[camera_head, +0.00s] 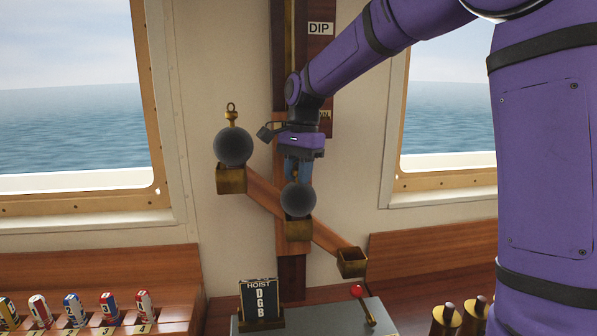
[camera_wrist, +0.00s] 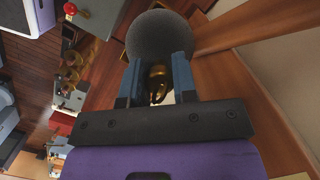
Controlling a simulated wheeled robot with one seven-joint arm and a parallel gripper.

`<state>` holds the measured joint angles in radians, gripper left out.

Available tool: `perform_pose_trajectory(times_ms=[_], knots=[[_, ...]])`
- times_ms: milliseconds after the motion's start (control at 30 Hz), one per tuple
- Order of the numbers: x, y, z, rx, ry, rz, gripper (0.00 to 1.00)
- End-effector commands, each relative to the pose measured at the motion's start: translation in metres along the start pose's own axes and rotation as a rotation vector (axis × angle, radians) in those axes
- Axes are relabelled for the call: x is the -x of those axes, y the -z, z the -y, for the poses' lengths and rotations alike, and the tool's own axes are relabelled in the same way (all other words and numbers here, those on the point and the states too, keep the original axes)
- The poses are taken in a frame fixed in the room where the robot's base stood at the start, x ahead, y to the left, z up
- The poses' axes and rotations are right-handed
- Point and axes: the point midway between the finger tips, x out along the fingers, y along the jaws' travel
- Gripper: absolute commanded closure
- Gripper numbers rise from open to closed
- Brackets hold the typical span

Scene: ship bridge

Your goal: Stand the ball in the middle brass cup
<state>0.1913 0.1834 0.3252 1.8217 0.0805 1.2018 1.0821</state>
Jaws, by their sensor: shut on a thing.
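A dark grey ball (camera_head: 297,199) with a brass stem on top is at the middle brass cup (camera_head: 299,231), its underside at the cup's rim. I cannot tell whether it rests fully in the cup. My gripper (camera_head: 298,172) points down from above and is shut on the ball's brass stem. In the wrist view the blue fingers (camera_wrist: 157,82) close around the brass stem (camera_wrist: 158,83), with the ball (camera_wrist: 159,37) beyond them. A second dark ball (camera_head: 232,146) with a brass ring stands in the upper left cup (camera_head: 231,180). The lower right cup (camera_head: 352,262) is empty.
The cups sit on a slanting wooden bar (camera_head: 325,238) before a wooden post. Below are a grey box with a red-knobbed lever (camera_head: 358,291) and a HOIST sign (camera_head: 260,301) reading D G B. Several coloured rolls (camera_head: 73,307) stand in a rack at lower left. Windows flank the post.

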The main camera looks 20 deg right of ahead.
Motion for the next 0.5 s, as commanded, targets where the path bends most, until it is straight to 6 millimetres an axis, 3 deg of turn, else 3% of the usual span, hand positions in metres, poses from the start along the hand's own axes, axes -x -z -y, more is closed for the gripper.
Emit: perform_pose_trajectory(times_ms=[33, 233, 267, 300, 367, 500], knots=[[-0.0101, 0.0005, -0.0021, -0.001, -0.018, 0.012, 1.00], [-0.0102, 0.0004, -0.0020, -0.001, -0.018, 0.012, 1.00], [-0.0102, 0.0003, -0.0020, -0.001, -0.018, 0.012, 0.67], [-0.0102, 0.0002, -0.0019, -0.001, -0.018, 0.012, 0.58], [-0.0102, 0.0002, -0.0019, -0.001, -0.018, 0.012, 0.44], [-0.0102, 0.0003, -0.0019, -0.001, -0.018, 0.012, 0.44]])
